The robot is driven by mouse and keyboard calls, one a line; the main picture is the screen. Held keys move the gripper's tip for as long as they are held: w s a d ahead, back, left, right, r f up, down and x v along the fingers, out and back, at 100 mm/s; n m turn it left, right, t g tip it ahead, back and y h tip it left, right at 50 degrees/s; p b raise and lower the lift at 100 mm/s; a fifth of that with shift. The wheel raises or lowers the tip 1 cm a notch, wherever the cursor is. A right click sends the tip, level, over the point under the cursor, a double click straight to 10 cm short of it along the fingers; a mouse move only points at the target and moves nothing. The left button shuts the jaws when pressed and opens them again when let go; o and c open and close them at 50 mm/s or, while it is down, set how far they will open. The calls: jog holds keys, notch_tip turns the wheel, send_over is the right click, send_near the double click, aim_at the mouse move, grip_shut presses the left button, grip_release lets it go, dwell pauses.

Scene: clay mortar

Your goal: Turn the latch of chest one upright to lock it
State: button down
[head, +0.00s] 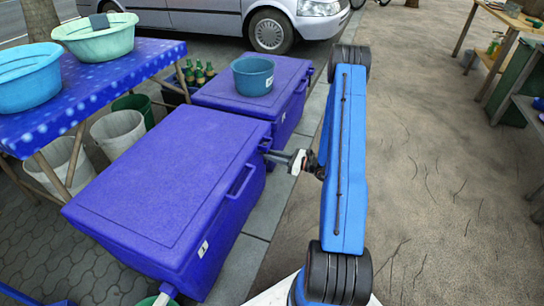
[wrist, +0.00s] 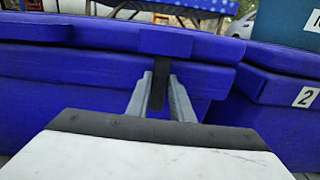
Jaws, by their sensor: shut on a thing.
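Chest one is the nearer blue chest (head: 165,180), its lid closed; it fills the middle of the wrist view (wrist: 90,65). Its latch is a dark flat bar (wrist: 160,68), standing about upright in the wrist view below a blue block on the lid's edge. My gripper (head: 275,155) is at the chest's right side, near its far corner. In the wrist view my gripper (wrist: 162,82) has its two grey fingers on either side of the latch, shut on it. The latch is small and mostly hidden in the head view.
A second blue chest (head: 285,85), marked 2 in the wrist view (wrist: 305,97), stands just beyond with a teal tub (head: 253,76) on it. A table (head: 120,75) with basins is at the left. The pavement on the right (head: 430,180) is clear.

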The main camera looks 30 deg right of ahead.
dwell(0.4)
jog(key=c, duration=1.6)
grip_release()
jog(key=shift+o, duration=0.2)
jog(key=shift+s+d, duration=0.1)
jog(key=v, duration=1.7)
jog(key=shift+s+d+f, duration=0.1)
jog(key=shift+s+d, duration=0.05)
